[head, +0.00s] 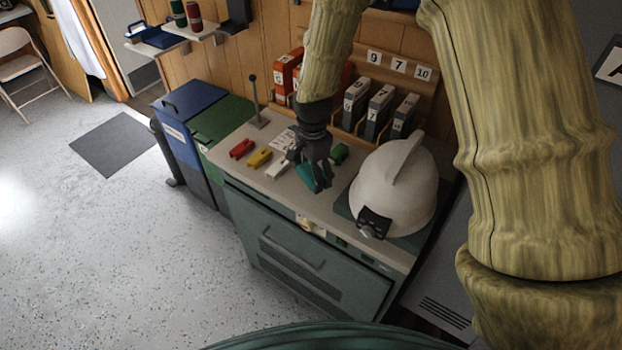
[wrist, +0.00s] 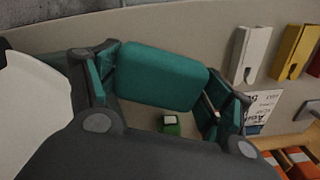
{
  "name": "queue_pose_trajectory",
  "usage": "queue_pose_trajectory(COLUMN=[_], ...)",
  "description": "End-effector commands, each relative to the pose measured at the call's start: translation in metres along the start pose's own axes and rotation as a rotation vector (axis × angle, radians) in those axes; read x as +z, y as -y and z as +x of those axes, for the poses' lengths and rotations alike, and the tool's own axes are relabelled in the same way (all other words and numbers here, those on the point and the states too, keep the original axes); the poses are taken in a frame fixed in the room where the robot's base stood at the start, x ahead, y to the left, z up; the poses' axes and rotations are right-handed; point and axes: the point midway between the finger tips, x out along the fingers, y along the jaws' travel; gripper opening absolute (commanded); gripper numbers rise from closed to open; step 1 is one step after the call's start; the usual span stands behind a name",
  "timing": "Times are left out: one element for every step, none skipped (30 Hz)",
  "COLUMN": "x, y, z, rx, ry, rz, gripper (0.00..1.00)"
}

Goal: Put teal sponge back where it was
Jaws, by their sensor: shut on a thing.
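The teal sponge (wrist: 160,76) is a rounded block clamped between the two fingers of my gripper (wrist: 172,88) in the wrist view. In the head view my gripper (head: 316,165) points down over the front part of the grey counter (head: 330,202), and the sponge (head: 308,177) shows partly behind its fingers. Whether the sponge touches the counter or hangs just above it, I cannot tell.
A white helmet (head: 393,187) stands close to the right of my gripper. Red (head: 241,148), yellow (head: 259,158) and white (head: 277,169) items lie to the left, a green item (head: 339,153) behind. Numbered binders (head: 379,108) stand at the back. The counter's front edge is near.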

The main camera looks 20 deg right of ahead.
Motion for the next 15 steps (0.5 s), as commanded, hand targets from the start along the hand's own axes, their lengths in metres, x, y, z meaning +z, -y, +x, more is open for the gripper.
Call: queue_pose_trajectory(x=[-0.001,-0.002,-0.003,-0.003,-0.004,-0.004,-0.005,-0.005,-0.005,-0.005,-0.005,-0.005,-0.005,-0.004,-0.004], y=[0.004,0.007,0.009,0.011,0.012,0.013,0.014,0.014,0.014,0.013,0.012,0.011,0.01,0.01,0.009], z=[0.005,0.009,0.013,0.018,0.022,0.027,0.031,0.035,0.039,0.042,0.043,0.045,0.045,0.045,0.045], rx=[0.005,0.008,0.011,0.013,0.015,0.016,0.017,0.017,0.017,0.017,0.016,0.014,0.012,0.011,0.01], ry=[0.002,0.003,0.004,0.005,0.006,0.006,0.006,0.006,0.005,0.006,0.005,0.005,0.004,0.004,0.004], rz=[0.0,0.001,0.001,0.002,0.002,0.003,0.003,0.002,0.002,0.003,0.003,0.004,0.004,0.004,0.004], gripper=[0.5,0.5,0.5,0.5,0.5,0.5,0.5,0.5,0.5,0.5,0.5,0.45,0.45,0.45,0.45])
